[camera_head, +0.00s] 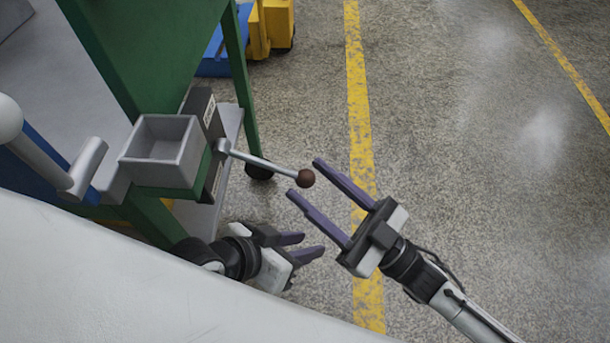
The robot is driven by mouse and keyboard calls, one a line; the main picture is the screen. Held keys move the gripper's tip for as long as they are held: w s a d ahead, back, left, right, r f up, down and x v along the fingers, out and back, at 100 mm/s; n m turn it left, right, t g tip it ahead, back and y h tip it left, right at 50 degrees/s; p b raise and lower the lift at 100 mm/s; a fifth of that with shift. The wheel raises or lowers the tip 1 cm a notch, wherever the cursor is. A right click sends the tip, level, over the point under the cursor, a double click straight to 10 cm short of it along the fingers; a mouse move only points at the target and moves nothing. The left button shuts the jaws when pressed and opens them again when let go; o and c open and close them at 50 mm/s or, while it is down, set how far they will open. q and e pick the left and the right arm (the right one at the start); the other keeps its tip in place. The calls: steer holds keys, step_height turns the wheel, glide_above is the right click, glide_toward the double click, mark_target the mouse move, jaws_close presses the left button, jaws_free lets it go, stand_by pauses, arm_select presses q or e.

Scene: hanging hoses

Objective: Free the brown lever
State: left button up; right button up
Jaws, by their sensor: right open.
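The brown lever is a thin metal rod (262,162) with a brown ball knob (306,178) at its end. It sticks out to the right from a pivot on the green machine's side. My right gripper (304,178) is open, with its fingertips on either side of the knob in the picture; I cannot tell whether they touch it. My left gripper (313,243) is lower, below the lever in the picture, with its fingers apart and nothing seen between them. No hose shows on the lever.
A grey open box (160,150) is fixed to the green machine frame (237,70), left of the lever. A grey lower shelf (228,125) and a black caster (259,168) are behind the rod. Yellow equipment (270,25) stands at the top. The floor to the right is clear.

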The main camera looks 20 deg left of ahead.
mark_target(268, 165)
steer(key=shift+x, duration=1.3)
